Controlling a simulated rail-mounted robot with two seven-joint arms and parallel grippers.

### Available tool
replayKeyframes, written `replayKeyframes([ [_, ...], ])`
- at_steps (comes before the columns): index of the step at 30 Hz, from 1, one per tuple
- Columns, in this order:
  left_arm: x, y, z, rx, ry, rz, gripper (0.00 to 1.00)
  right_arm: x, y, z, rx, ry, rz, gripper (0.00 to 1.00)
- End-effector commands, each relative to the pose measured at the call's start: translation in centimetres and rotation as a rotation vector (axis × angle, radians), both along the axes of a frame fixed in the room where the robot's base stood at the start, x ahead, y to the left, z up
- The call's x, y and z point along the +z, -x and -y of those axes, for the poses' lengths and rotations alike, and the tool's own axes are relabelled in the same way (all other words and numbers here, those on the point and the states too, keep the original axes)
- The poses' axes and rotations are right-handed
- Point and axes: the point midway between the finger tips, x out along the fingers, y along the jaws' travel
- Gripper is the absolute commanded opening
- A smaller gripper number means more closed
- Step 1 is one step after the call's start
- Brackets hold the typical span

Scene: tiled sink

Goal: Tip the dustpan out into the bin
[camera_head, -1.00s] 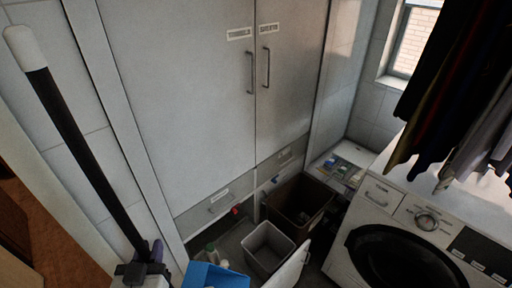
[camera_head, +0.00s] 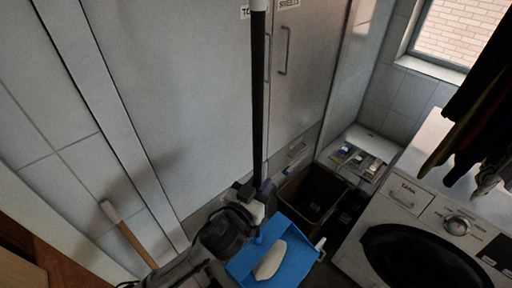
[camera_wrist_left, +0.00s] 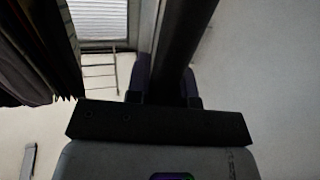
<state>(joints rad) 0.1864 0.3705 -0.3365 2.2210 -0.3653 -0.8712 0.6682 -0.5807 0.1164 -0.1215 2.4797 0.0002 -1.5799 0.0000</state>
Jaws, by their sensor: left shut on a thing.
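The dustpan has a blue pan (camera_head: 293,266) and a long upright black handle (camera_head: 258,95) with a white end. My left gripper (camera_head: 258,203) is shut on the lower part of this handle, just above the pan. The left wrist view also shows the dark handle (camera_wrist_left: 180,45) between the fingers. A whitish elongated thing (camera_head: 268,262) shows on the pan; I cannot tell what it is. A brown bin (camera_head: 312,197), open at the top, stands behind and to the right of the pan. The smaller grey bin is not clearly visible now. My right gripper is not in view.
Tall cupboard doors (camera_head: 190,110) stand close behind the handle. A white washing machine (camera_head: 420,225) is at the right, with dark clothes (camera_head: 475,120) hanging above it. A wooden stick (camera_head: 130,238) leans at the lower left. A low shelf (camera_head: 358,158) holds small items.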

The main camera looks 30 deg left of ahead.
Motion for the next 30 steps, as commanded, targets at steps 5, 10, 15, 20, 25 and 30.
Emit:
replayKeyframes([
  [5,-2.5,-4.5,-2.4,0.02,0.001,0.0,0.0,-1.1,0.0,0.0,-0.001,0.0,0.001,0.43],
  [10,-5.2,-9.4,-5.9,0.045,0.002,-0.001,0.0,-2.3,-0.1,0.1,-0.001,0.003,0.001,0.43],
  [15,-7.7,-13.6,-10.0,0.07,0.002,-0.001,0.0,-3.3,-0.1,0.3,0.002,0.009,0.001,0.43],
  [20,-9.4,-16.1,-13.2,0.09,0.002,-0.001,0.0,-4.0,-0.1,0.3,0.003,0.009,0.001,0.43],
  [25,-10.5,-17.6,-15.4,0.105,0.003,-0.001,0.0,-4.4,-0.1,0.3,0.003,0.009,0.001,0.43],
  [30,-11.1,-18.4,-16.5,0.112,0.002,0.0,0.0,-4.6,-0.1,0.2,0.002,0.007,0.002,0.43],
])
